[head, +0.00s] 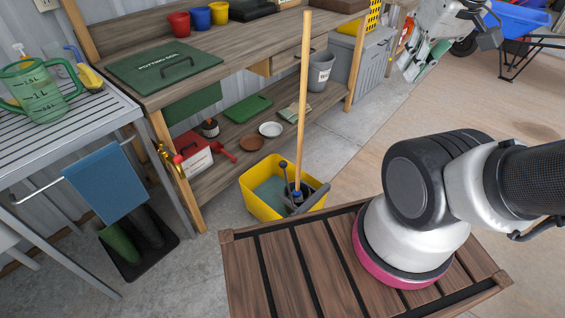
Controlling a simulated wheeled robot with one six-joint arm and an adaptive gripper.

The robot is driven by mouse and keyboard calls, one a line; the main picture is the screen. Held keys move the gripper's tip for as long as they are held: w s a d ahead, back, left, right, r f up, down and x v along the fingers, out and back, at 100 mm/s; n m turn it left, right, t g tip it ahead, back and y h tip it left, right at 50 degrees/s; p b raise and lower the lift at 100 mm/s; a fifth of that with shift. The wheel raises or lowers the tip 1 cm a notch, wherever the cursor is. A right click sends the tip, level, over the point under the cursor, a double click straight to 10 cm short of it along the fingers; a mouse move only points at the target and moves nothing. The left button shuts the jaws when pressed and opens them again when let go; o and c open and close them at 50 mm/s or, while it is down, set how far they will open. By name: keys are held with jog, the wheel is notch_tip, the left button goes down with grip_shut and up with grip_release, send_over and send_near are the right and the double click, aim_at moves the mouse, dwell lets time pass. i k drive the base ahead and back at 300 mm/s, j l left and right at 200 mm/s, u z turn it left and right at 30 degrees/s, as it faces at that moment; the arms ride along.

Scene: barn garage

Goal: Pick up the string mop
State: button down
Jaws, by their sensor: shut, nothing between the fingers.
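The string mop (302,100) stands nearly upright in a yellow bucket (262,207) on the floor. Its long pale wooden handle rises past the bench's front edge. A blue collar shows at the handle's foot, and the strings are mostly hidden in the bucket. A grey wringer part and a dark lever sit around the handle's lower end. My gripper (487,38) is at the top right, silver and dark, well apart from the mop handle. It is shut and empty.
My slatted wooden deck lies just in front of the bucket. A workbench (215,85) with a lower shelf stands behind the mop, and a grey slatted table (75,120) is at left. Open floor (360,150) lies right of the bucket. A blue wheelbarrow (512,18) stands at far right.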

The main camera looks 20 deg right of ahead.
aim_at(297, 194)
jog(key=u, duration=0.8)
jog(key=l+u, duration=0.1)
jog(key=u, duration=0.3)
jog(key=k+l+u, duration=0.1)
jog(key=u, duration=0.3)
jog(key=k+u, duration=0.15)
jog(key=u, duration=0.25)
jog(key=l+z, duration=0.1)
jog(key=z, duration=1.85)
jog(key=i+l+u, duration=0.25)
jog(key=l, duration=0.2)
jog(key=i+l+u, duration=0.1)
jog(key=l+u, duration=0.15)
jog(key=l, duration=0.25)
jog(key=i+l+u, duration=0.25)
jog(key=l, duration=0.3)
jog(key=l+u, duration=0.25)
jog(key=l, duration=0.25)
